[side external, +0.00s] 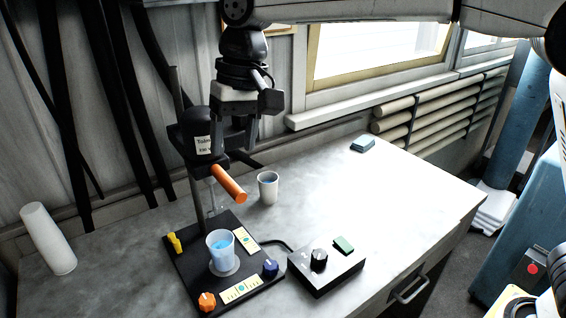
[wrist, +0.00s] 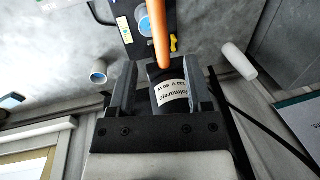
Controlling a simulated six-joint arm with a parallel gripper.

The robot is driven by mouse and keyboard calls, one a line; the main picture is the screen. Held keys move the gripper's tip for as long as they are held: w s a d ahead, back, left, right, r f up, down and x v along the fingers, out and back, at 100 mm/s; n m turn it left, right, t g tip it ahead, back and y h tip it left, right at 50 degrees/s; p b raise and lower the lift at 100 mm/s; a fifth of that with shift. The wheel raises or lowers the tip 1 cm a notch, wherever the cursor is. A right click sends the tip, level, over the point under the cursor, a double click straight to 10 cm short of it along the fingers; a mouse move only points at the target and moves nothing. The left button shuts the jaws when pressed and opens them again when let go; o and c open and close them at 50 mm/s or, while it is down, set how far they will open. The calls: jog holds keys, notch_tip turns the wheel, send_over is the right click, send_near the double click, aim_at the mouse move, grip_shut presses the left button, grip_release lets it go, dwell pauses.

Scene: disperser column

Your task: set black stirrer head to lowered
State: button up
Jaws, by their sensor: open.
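The black stirrer head (side external: 190,150) with a white label sits on an upright metal rod (side external: 177,90), raised well above the beaker (side external: 222,252) of blue liquid. An orange handle (side external: 229,183) sticks out from the head, and a thin stirrer shaft (side external: 211,195) hangs below it. My gripper (side external: 236,148) points down at the head, jaws apart. In the wrist view the head (wrist: 168,92) shows between the two open fingers of my gripper (wrist: 161,75), with the orange handle (wrist: 160,35) beyond. I cannot tell whether the fingers touch the head.
The black base plate (side external: 185,262) carries an orange knob (side external: 207,301), a blue knob (side external: 270,267) and a yellow knob (side external: 174,242). A control box (side external: 325,272), a cup (side external: 268,188), a white cylinder (side external: 48,240) and a teal block (side external: 362,144) stand around it.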

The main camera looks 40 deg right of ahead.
aim_at(230, 180)
jog(key=shift+a+f, duration=0.2)
jog(key=shift+f, duration=0.85)
jog(key=shift+a+f, duration=0.25)
jog(key=shift+f, duration=0.75)
jog(key=shift+a+f, duration=0.2)
jog(key=shift+f, duration=0.85)
jog(key=shift+c, duration=0.3)
grip_shut()
